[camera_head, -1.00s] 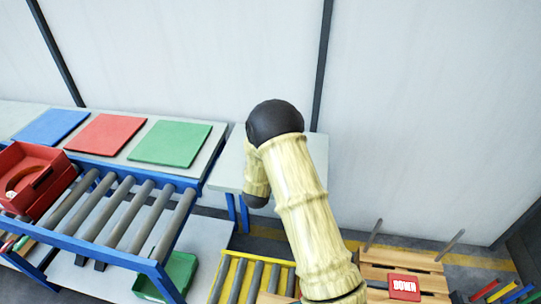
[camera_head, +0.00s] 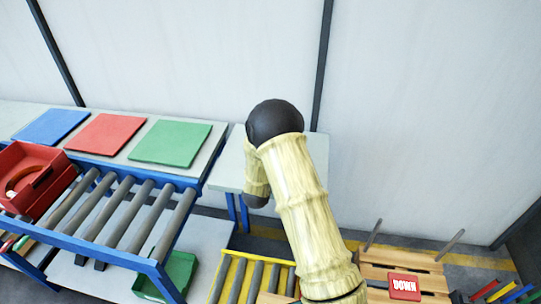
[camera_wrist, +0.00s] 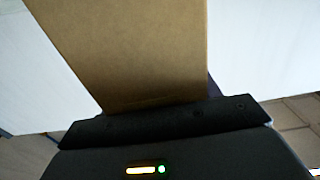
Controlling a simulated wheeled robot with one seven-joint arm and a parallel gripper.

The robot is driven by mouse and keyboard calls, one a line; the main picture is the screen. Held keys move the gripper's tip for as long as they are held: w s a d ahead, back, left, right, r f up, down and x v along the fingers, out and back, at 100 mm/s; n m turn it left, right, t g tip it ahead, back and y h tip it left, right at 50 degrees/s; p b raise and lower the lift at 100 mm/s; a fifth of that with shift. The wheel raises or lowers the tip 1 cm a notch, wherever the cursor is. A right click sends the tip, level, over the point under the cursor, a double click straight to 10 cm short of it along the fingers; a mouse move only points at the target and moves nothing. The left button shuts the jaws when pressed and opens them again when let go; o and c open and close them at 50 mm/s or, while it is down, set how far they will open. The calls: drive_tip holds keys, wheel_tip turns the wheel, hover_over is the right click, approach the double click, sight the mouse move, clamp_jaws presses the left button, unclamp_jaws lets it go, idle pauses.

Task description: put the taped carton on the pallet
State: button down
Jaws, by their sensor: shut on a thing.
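In the wrist view, my gripper (camera_wrist: 160,122) is shut on a plain brown carton (camera_wrist: 145,50), which fills the upper middle of the picture. No tape shows on the side in view, and the carton's far end is cut off. The head view does not clearly show the gripper or the held carton; my arm covers the middle there. A slatted wooden pallet (camera_head: 375,273) lies at the lower right of the head view, partly behind my arm. A red block marked DOWN (camera_head: 405,286) is on it.
Two grey posts (camera_head: 449,245) rise at the pallet's far side. A yellow-framed roller conveyor (camera_head: 238,268) is left of my arm, with a tan piece at its near end. A blue-framed roller conveyor (camera_head: 130,215) and a bench with coloured mats (camera_head: 170,143) stand left.

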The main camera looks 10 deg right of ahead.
drive_tip(key=shift+r, duration=0.15)
wheel_tip(320, 180, up, 10)
drive_tip(key=shift+f, duration=0.1)
idle(0.4)
idle(0.4)
